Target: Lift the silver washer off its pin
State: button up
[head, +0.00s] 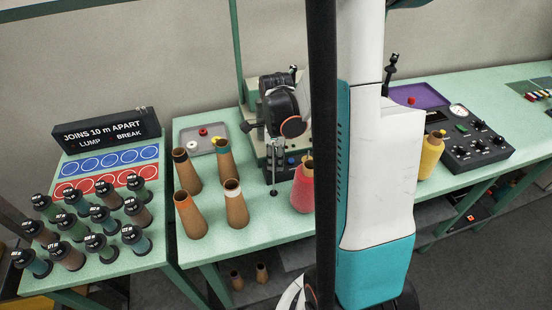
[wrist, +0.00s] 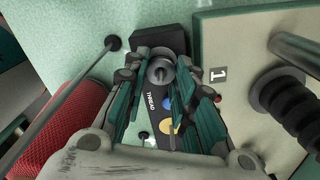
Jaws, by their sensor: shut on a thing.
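The silver washer (wrist: 161,68) is a grey ring around a small pin, near the top of a dark panel (wrist: 160,42) marked THREAD in the wrist view. My gripper (wrist: 160,85) has its green-and-grey fingers on both sides of the washer and is shut on it. The washer appears to be still around the pin; any gap beneath it cannot be told. In the head view the washer is too small to make out.
A red cone (wrist: 58,118) stands close left of my gripper, also in the head view (head: 302,188). A pale machine panel (wrist: 240,60) with a black ribbed part (wrist: 287,105) is close on the right.

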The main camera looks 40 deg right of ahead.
notch_tip(320, 180, up, 6)
jog(key=p, duration=0.4)
jog(key=shift+r, duration=0.2)
dwell(0.6)
